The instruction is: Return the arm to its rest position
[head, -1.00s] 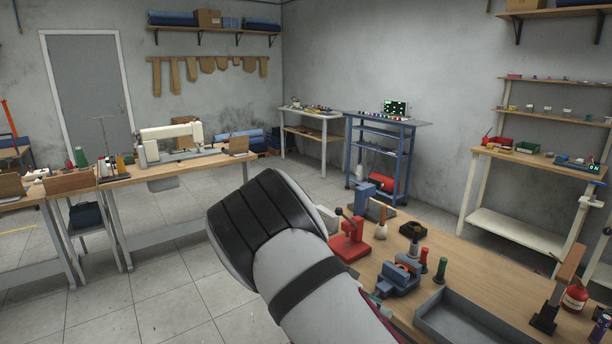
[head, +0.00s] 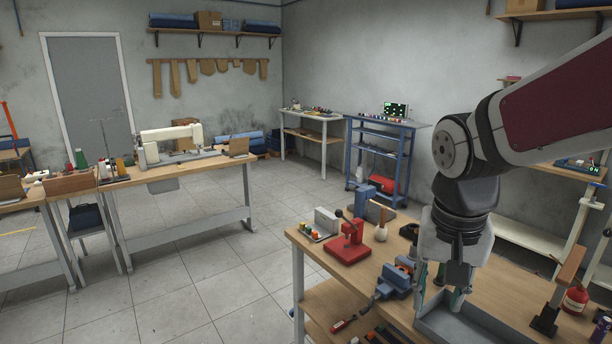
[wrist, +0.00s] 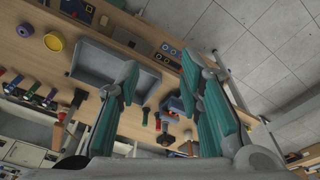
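My gripper (head: 440,290) hangs pointing down at the right of the head view, in front of the wooden bench and over or near the grey tray (head: 475,330). The head view does not settle its exact height above the tray. In the wrist view, the two teal fingers of my gripper (wrist: 160,66) stand well apart with nothing held between them. My arm (head: 550,110) reaches in from the upper right and bends down at the elbow.
A blue trolley (head: 380,160) and a sewing table (head: 215,168) stand farther back. The tiled floor at left of the bench is clear.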

